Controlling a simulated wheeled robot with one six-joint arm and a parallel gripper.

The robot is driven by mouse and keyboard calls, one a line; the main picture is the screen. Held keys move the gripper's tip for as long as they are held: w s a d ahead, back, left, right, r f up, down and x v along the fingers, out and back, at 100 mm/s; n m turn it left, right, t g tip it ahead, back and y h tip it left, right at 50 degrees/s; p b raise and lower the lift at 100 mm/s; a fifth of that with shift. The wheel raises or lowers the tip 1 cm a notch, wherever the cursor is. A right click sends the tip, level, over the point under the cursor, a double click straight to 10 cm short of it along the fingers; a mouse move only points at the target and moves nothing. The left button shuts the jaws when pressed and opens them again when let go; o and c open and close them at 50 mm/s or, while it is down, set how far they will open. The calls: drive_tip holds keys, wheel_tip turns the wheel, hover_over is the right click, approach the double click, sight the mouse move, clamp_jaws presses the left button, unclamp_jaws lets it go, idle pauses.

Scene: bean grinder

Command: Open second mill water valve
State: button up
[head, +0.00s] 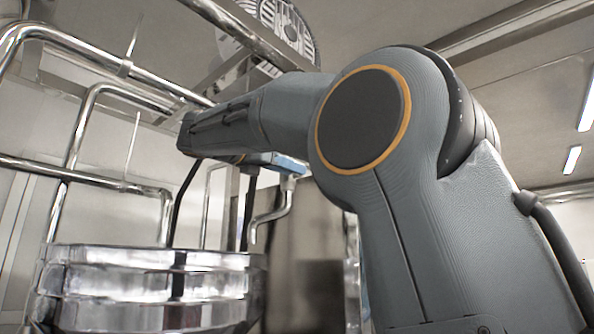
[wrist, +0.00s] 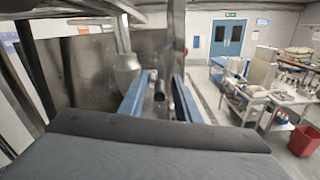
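My gripper (wrist: 162,78) shows its two blue fingers in the wrist view, spread apart with a gap between them. A small dark cylindrical part (wrist: 158,88) shows between the fingers; I cannot tell whether it is touched or is the valve. In the head view my grey arm reaches left and hides much of the middle. A blue part (head: 288,163) shows below the arm's far end, above a bent metal pipe (head: 272,213); I cannot tell whether it is a finger or a valve handle. The second mill water valve is not clearly identifiable.
A shiny metal vessel (head: 150,290) stands at lower left, with chrome pipes (head: 80,130) rising behind it. In the wrist view, a loaded table (wrist: 262,92), a red bin (wrist: 303,140) and blue doors (wrist: 228,38) are at the right. Some floor is clear there.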

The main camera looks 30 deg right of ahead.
drive_tip(key=shift+p+x, duration=0.55)
drive_tip(key=shift+x, duration=1.55)
drive_tip(key=shift+c, duration=0.3)
clamp_jaws()
